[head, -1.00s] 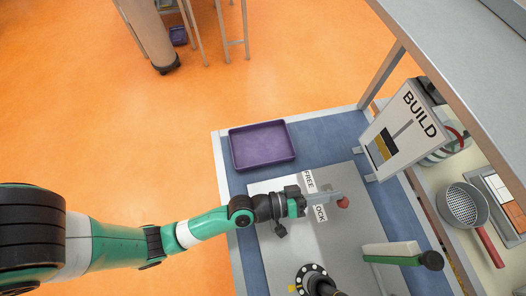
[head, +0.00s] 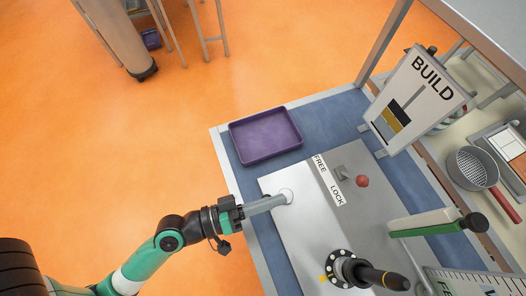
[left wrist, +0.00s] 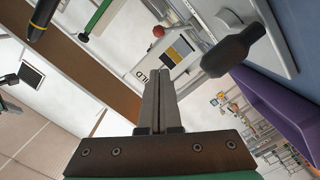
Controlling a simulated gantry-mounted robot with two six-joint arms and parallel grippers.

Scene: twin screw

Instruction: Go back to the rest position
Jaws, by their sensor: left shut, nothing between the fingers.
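My left gripper (head: 287,197) comes in from the left in the head view. Its long grey fingers are shut with nothing between them, and the tips show over a pale round spot at the left edge of the grey panel (head: 300,235). In the left wrist view the closed fingers (left wrist: 158,90) point up the picture, with nothing in them. The FREE/LOCK label (head: 328,180), a small grey switch (head: 341,173) and a red knob (head: 362,181) lie right of the fingertips, apart from them. My right gripper is not in view.
A purple tray (head: 265,136) is empty on the blue mat (head: 320,125). A BUILD sign (head: 417,95) stands at the back right. A black handle with a yellow ring (head: 383,277) and a green-and-white bar with a black knob (head: 430,223) stand on the right. Orange floor is clear at left.

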